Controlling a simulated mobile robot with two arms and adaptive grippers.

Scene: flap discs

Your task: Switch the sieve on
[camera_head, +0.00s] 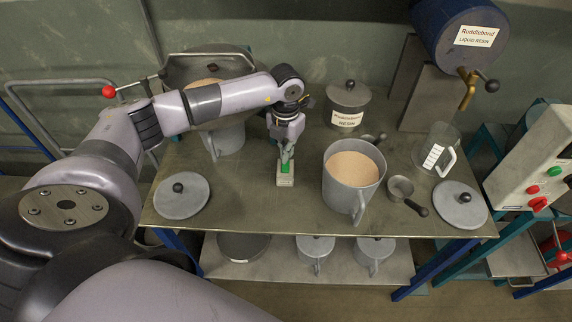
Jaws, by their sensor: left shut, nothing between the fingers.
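A small pale switch box (285,181) with a green button stands on the metal table, near its middle. My left gripper (286,157) points down right over this box, with its fingers shut and empty. The fingertips are at or just above the green button; I cannot tell if they touch it. A large grey drum (180,72), which looks like the sieve, stands at the back left, partly hidden behind my left arm. I cannot tell if it is running. My right gripper is not in view.
A grey jug of beige powder (352,172) stands close right of the box. Further right are a scoop (402,189), a clear measuring jug (434,150) and a lid (461,206). Another lid (181,196) lies left. A lidded resin pot (347,103) stands behind.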

